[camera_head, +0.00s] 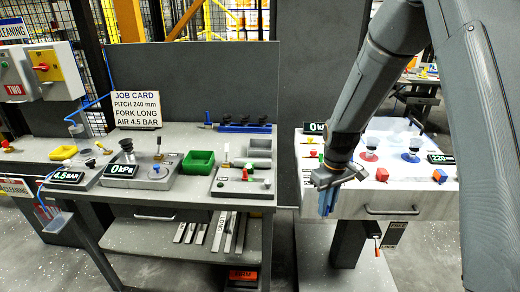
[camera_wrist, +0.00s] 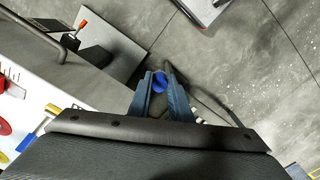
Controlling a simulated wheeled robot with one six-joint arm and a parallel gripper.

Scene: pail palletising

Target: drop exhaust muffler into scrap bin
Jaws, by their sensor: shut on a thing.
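My gripper (camera_head: 328,202) hangs at the left front edge of the white worktop in the head view, fingers pointing down. In the wrist view its two blue fingers (camera_wrist: 162,98) are closed on a small blue round piece, which looks like the exhaust muffler (camera_wrist: 160,80). The piece is held above the floor, clear of the worktop. In the head view the fingers hide it or it is too small to tell. A dark box with an orange label (camera_head: 243,274), perhaps the scrap bin, stands low under the grey bench; its label is not readable.
The white worktop (camera_head: 400,202) with coloured parts is right of my gripper. A red-handled item (camera_head: 376,240) hangs below the white worktop. Floor is open between the benches.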

